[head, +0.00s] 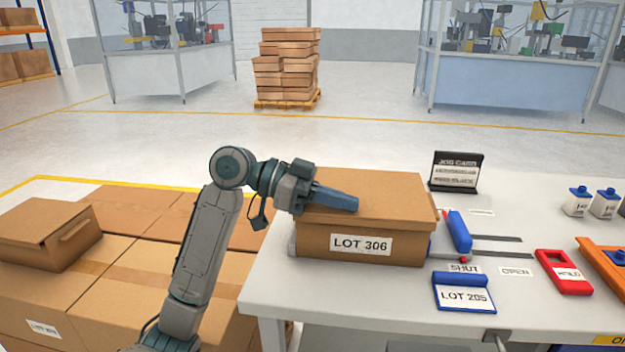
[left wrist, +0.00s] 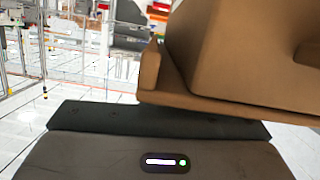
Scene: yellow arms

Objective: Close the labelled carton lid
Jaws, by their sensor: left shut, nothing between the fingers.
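The brown carton (head: 310,243) labelled LOT 306 (head: 361,244) stands on the white table. Its lid (head: 395,187) lies over the top, its front edge overhanging the front wall; whether it is fully seated I cannot tell. My left gripper (head: 355,204) is shut and empty, with its blue fingers lying low over the left front part of the lid. Whether they touch it is unclear. Brown cardboard (left wrist: 235,60) fills the upper right of the left wrist view, above the dark gripper body. My right gripper is not in view.
Right of the carton are a blue-handled slider (head: 458,231) by SHUT and OPEN labels, a blue LOT 205 card (head: 463,295) and a red tag (head: 563,272). A black job card stand (head: 456,172) is behind. Stacked boxes (head: 110,270) fill the floor at left.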

